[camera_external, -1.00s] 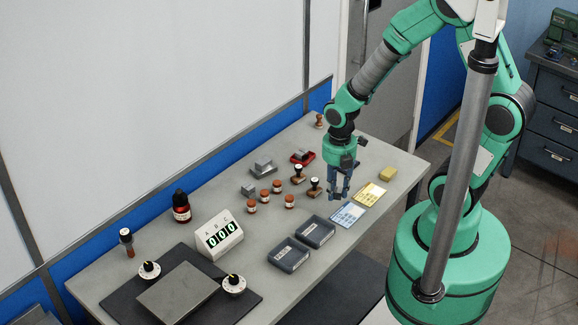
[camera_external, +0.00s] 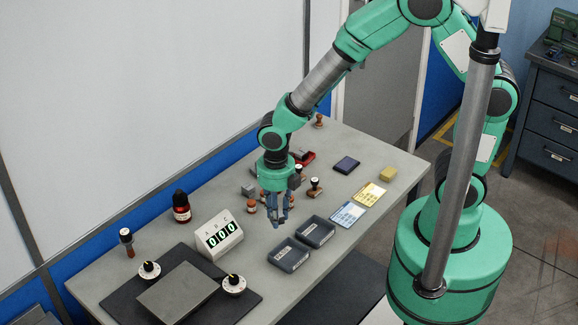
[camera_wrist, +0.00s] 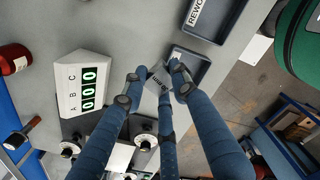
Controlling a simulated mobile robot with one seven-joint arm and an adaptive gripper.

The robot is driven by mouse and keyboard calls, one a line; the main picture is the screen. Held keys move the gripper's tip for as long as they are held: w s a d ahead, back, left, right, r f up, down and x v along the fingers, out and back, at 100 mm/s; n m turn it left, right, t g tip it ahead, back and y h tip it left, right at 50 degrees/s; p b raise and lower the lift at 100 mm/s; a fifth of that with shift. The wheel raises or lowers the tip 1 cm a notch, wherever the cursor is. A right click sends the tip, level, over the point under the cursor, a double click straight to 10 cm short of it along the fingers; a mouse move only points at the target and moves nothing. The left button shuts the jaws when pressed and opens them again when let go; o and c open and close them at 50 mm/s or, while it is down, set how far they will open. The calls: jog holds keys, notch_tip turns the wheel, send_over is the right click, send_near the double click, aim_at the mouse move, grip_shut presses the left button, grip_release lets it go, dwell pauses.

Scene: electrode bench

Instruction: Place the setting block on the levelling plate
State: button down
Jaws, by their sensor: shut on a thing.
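My gripper (camera_external: 279,224) is shut on a small grey block with dark lettering, the setting block (camera_wrist: 159,79), which shows between the fingertips in the wrist view. In the external view the fingers largely hide the block. The gripper hangs above the bench, behind the dark trays and right of the counter display. The levelling plate (camera_external: 178,293) is a flat grey square on a black mat at the front left of the bench. Its top looks bare, and the gripper is well apart from it, up and to the right.
The white counter display (camera_external: 218,236) reads 000 between gripper and plate. Dial knobs (camera_external: 149,270) and (camera_external: 233,284) flank the plate. Two dark trays (camera_external: 288,255) lie right of the display. A dark bottle (camera_external: 181,206) and stampers stand behind; cards (camera_external: 347,215) lie right.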

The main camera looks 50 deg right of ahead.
jog(key=s+a+r+n, duration=0.1)
jog(key=s+a+n, duration=0.1)
jog(key=a, duration=0.7)
jog(key=s+a+n+p, duration=0.1)
jog(key=s+a+n, duration=0.2)
jog(key=a, duration=0.7)
jog(key=shift+s+r+n, duration=0.3)
jog(key=shift+s+r, duration=0.05)
jog(key=shift+s, duration=0.05)
jog(key=shift+w+a, duration=0.1)
jog(key=shift+a, duration=0.05)
send_over(192, 280)
jog(key=shift+a+f+b, duration=0.1)
jog(key=shift+f+b, duration=0.2)
jog(key=shift+f, duration=0.5)
jog(key=shift+f, duration=1.7)
jog(key=shift+f+b, duration=0.2)
jog(key=shift+b, duration=0.1)
